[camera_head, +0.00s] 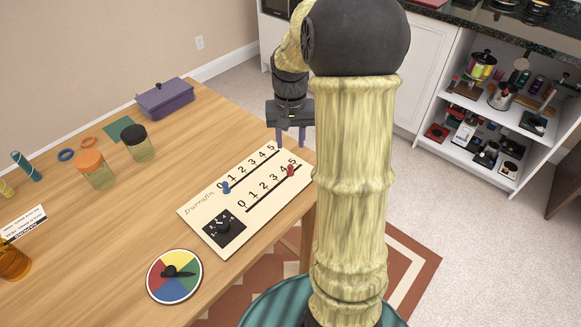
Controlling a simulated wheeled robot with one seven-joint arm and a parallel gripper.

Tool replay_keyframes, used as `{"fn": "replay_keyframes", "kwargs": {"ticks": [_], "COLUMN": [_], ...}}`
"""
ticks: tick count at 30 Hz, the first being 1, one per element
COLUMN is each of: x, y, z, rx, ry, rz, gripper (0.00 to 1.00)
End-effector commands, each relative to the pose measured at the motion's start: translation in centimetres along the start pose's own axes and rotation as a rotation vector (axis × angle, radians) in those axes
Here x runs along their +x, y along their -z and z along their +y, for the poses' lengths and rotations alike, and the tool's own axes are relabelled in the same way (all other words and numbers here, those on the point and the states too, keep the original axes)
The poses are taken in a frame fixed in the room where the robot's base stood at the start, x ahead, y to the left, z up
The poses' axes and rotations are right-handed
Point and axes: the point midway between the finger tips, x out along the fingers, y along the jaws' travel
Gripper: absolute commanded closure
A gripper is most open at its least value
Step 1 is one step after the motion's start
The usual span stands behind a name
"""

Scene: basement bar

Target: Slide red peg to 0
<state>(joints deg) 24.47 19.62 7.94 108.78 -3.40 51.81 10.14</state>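The cream game board (200,212) lies on the wooden table, with two numbered slots marked 0 to 5. The red peg (291,171) stands in the nearer slot, at its right end by the 5. The blue peg (226,187) stands in the farther slot near its left end, by the 0. My gripper (290,141) points down above the board's far right end, beyond the red peg and apart from it. Its two purple fingers are spread with nothing seen between them. My arm hides the area just right of the board.
A spinner disc (160,290) lies in front of the board. Two jars, one with an orange lid (92,165) and one with a black lid (137,143), stand left. A purple box (165,100) sits at the back. Shelves (492,110) stand right across the floor.

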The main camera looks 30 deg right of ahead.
Motion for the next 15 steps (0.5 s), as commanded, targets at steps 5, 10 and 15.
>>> {"fn": "replay_keyframes", "kwargs": {"ticks": [5,10,15], "x": [3.5,6.5,9.1], "y": [-0.1,-0.1,-0.1], "z": [0.0,0.0,0.0], "rx": [0.001,0.0,0.001], "ry": [0.0,0.0,0.001], "rz": [-0.005,-0.005,-0.003], "gripper": [0.61,0.61,0.61]}}
